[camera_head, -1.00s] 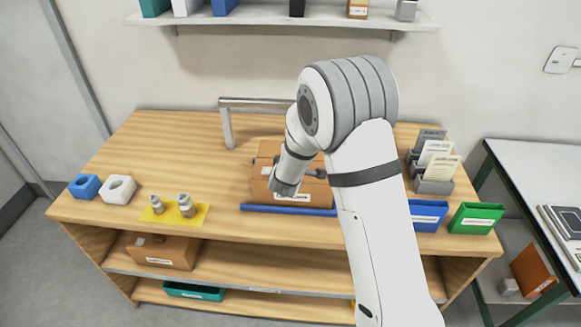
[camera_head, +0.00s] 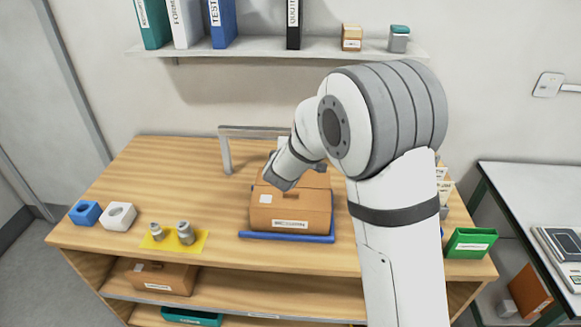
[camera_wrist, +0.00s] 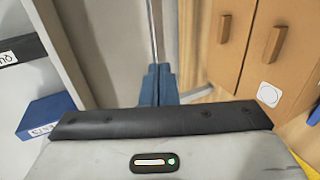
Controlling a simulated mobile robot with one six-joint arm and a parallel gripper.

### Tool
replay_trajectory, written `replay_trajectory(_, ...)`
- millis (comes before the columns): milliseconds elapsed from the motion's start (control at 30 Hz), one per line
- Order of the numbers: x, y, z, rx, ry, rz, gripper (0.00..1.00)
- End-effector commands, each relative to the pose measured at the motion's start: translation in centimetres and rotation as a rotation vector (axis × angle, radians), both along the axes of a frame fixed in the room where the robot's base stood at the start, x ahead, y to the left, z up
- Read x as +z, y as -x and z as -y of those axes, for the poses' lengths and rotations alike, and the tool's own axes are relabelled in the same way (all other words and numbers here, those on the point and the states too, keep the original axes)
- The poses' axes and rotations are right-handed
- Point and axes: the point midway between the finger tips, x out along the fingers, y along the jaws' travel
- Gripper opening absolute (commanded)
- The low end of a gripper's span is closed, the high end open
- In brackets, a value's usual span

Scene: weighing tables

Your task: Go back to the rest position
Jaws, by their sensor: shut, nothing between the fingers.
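My arm (camera_head: 395,230) reaches up from the lower right and bends over the wooden table (camera_head: 150,170) toward its back. Its wrist end (camera_head: 283,172) is above and behind the brown box (camera_head: 285,215); in the head view the fingertips are hidden. In the wrist view my gripper (camera_wrist: 157,84) shows as two blue-grey fingers pressed together, with nothing between them.
The box stands on a blue tray (camera_head: 288,238). A metal frame (camera_head: 226,155) rises behind it. Two weights (camera_head: 185,232) stand on a yellow mat (camera_head: 157,243) near blue (camera_head: 85,213) and white (camera_head: 118,216) blocks. A wall shelf (camera_head: 275,46) holds binders. A green bin (camera_head: 470,243) is at right.

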Motion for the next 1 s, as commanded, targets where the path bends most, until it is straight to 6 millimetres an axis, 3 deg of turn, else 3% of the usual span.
replay_trajectory(100,1.7,0.0,0.0,-0.001,-0.002,0.001,0.0)
replay_trajectory(267,2.7,0.2,0.2,0.0,-0.022,-0.003,0.0)
replay_trajectory(467,4.2,2.9,1.8,-0.002,-0.268,-0.079,0.0)
replay_trajectory(700,5.0,11.3,5.7,-0.122,-0.662,-0.322,0.0)
replay_trajectory(867,3.9,18.5,9.2,-0.326,-0.849,-0.495,0.0)
replay_trajectory(1000,2.2,25.4,12.7,-0.586,-0.965,-0.61,0.0)
